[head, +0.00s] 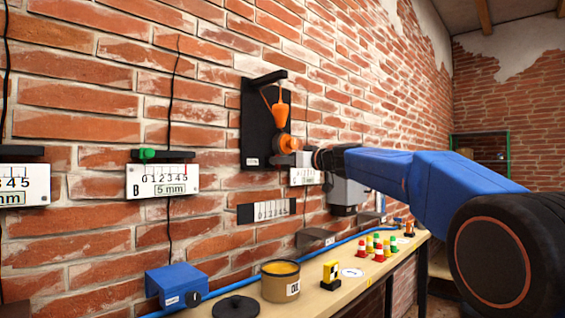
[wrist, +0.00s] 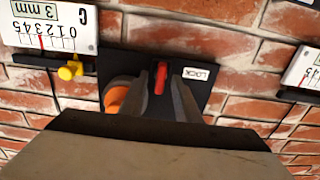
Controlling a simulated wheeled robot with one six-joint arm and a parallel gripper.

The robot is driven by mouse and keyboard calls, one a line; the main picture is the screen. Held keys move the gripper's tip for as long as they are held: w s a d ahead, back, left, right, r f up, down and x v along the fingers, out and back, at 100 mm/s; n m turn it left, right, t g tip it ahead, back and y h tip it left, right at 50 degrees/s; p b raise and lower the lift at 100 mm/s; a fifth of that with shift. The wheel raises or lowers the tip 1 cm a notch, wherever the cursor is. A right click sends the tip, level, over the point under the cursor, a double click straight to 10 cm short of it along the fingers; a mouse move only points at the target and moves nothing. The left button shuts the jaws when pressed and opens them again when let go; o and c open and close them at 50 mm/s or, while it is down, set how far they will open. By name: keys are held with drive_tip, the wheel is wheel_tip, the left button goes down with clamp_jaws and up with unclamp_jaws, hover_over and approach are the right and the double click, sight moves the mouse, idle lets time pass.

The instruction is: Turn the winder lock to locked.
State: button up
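The winder lock is a small red lever (wrist: 160,77) on a black plate (wrist: 143,66), beside a white label reading LOCK (wrist: 196,74). In the wrist view the lever stands roughly upright in the picture. My gripper (wrist: 155,98) points at the plate with its two grey fingers apart, one on either side of the lever; I cannot tell whether either touches it. The orange winder (wrist: 115,98) is partly hidden behind the left finger. In the head view my gripper (head: 297,158) is at the orange winder (head: 287,144) on the black wall board, and the lever is hidden.
An orange plumb bob (head: 280,112) hangs on the black board (head: 254,125). Crack gauge B (head: 162,181) is on the brick wall to the left. A bench (head: 343,292) below holds an oil tin (head: 280,286), a blue box (head: 176,284) and several small cones. Gauge C (wrist: 52,25) is near my gripper.

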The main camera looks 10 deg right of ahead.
drive_tip(key=shift+c, duration=0.6)
clamp_jaws()
drive_tip(key=m, duration=1.7)
drive_tip(key=shift+w+d+f+m, duration=0.15)
drive_tip(key=shift+d+f+m, duration=0.1)
drive_tip(key=shift+m, duration=0.15)
